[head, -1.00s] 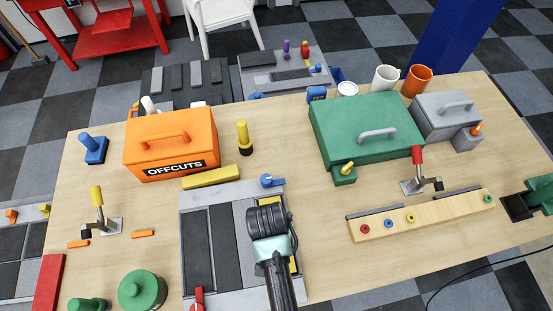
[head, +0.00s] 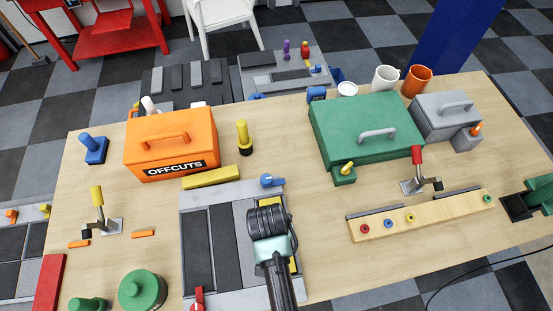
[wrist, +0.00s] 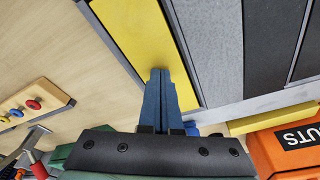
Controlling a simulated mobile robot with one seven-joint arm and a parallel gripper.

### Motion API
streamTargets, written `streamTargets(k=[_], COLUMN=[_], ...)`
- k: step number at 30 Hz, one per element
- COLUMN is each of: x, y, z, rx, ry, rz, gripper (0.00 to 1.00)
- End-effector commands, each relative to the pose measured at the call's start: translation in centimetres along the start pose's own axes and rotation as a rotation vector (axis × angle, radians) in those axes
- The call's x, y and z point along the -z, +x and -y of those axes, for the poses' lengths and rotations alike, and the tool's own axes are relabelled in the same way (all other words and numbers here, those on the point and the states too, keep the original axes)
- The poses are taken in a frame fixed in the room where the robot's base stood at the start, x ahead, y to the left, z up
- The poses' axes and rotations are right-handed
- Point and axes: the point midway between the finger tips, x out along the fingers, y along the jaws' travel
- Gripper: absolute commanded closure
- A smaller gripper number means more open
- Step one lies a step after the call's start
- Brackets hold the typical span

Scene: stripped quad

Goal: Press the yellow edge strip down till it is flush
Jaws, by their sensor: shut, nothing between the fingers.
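The yellow edge strip (wrist: 140,38) lies along the edge of the grey panel fixture (wrist: 220,50), beside a light grey panel, in the wrist view. In the head view my arm covers most of it, and a yellow part (head: 293,264) shows to the right of my arm. My gripper (wrist: 160,72) is shut and empty, its blue fingers together over the strip near one end. I cannot tell whether the fingertips touch the strip, or how high the strip sits.
A loose yellow bar (head: 210,177) lies behind the fixture, before the orange OFFCUTS box (head: 170,145). A blue knob (head: 270,181) sits at the fixture's back edge. A wooden rail with coloured buttons (head: 425,216) lies right; bare table separates it from the fixture.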

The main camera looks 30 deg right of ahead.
Motion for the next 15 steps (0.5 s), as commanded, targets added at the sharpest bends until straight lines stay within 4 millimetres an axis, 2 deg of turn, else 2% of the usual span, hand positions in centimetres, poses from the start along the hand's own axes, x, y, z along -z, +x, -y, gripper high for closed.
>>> streamTargets(k=[15], x=[0.8], y=[-4.3], z=[0.0], rx=[-0.001], ry=[0.000], rz=[0.002], gripper=[1.00])
